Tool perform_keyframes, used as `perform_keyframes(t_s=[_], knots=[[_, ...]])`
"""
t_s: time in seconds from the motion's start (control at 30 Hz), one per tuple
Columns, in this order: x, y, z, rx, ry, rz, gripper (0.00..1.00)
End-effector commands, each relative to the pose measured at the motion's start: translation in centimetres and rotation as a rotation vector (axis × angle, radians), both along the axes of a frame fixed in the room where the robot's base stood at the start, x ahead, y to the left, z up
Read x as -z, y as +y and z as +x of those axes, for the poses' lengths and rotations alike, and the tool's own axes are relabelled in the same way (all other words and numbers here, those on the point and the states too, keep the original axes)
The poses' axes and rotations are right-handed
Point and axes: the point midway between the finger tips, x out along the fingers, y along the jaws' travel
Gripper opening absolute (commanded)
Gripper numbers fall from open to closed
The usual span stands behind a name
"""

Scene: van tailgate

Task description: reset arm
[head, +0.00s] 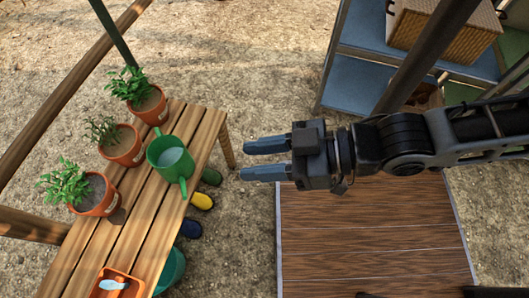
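My gripper (266,160) shows in the head view at the middle. Its two blue fingers point left and stand apart with a gap between them. Nothing is visible between the fingers. My arm reaches in from the right edge, with the gripper above sandy ground, between the wooden bench (170,205) and the wooden deck (370,235). The gripper touches nothing that I can see.
On the bench stand potted plants (147,104), (122,147), (97,195), a green watering can (172,160) and an orange tray (118,284). Boots (202,200) and a green bucket (170,272) are beside the bench. A blue shelf (362,82) holds a woven box (445,35).

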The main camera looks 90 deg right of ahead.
Motion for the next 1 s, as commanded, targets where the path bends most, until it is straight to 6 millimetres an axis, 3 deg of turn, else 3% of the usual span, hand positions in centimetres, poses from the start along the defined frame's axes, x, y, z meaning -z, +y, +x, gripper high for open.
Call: perform_keyframes(t_s=[0.13, 0.57, 0.77, 1.0], knots=[[-1.8, 0.8, -0.7, -0.056, -0.036, -0.083, 0.39], [-2.8, 0.9, -0.7, -0.058, -0.041, -0.091, 0.39], [-6.6, 0.9, -0.7, -0.058, -0.040, -0.090, 0.39], [-13.2, 0.9, -0.7, -0.058, -0.040, -0.090, 0.39]])
